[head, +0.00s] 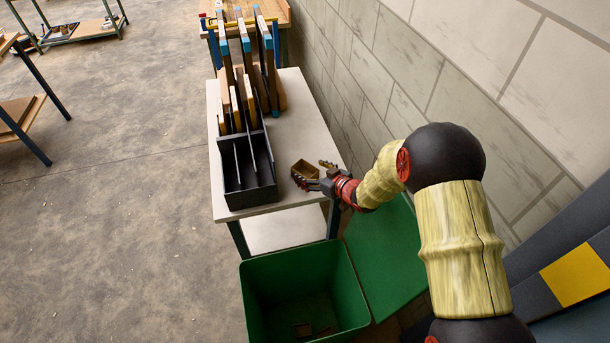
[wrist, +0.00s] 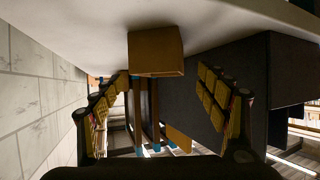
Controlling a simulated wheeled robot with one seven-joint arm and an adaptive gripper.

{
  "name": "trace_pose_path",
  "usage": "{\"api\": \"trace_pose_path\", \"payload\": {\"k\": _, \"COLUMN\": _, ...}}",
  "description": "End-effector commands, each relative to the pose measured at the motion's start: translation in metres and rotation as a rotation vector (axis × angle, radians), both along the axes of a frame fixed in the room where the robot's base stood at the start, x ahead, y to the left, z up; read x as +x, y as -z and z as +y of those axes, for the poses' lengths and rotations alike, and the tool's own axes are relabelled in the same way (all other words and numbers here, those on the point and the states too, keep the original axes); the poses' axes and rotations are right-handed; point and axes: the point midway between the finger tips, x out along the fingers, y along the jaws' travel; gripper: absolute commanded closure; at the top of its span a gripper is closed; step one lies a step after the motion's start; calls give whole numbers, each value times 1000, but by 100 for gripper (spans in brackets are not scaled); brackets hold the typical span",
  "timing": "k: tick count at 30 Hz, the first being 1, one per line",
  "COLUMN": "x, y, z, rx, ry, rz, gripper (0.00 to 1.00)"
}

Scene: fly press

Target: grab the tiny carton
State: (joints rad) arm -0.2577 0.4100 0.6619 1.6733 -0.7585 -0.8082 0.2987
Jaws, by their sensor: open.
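The tiny carton (head: 305,168) is a small brown box on the pale tabletop, close to the black rack. In the wrist view the carton (wrist: 155,52) shows upper centre, against the table surface, which appears at the top of that picture. My gripper (head: 312,173) is low over the table at the carton. Its fingers are spread, one to either side of the carton in the wrist view (wrist: 160,92), with gaps on both sides. The carton is not gripped.
The black slotted rack (head: 248,188) with several tall boards stands left of the carton. The wall (head: 370,80) runs along the table's right side. An open green bin (head: 300,290) stands below the table's (head: 285,205) near edge.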

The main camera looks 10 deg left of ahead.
Motion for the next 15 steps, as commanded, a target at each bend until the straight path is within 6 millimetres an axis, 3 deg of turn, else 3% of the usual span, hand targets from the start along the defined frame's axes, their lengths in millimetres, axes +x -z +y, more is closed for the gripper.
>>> {"api": "trace_pose_path", "payload": {"k": 4, "x": 11, "y": 10, "z": 13, "rx": 0, "ry": -1, "rz": 0, "gripper": 26}}
{"api": "trace_pose_path", "payload": {"k": 11, "x": 13, "y": 9, "z": 14, "rx": 0, "ry": 1, "rz": 0, "gripper": 26}}
{"api": "trace_pose_path", "payload": {"k": 15, "x": 13, "y": 10, "z": 14, "rx": 1, "ry": 0, "rz": 1, "gripper": 33}}
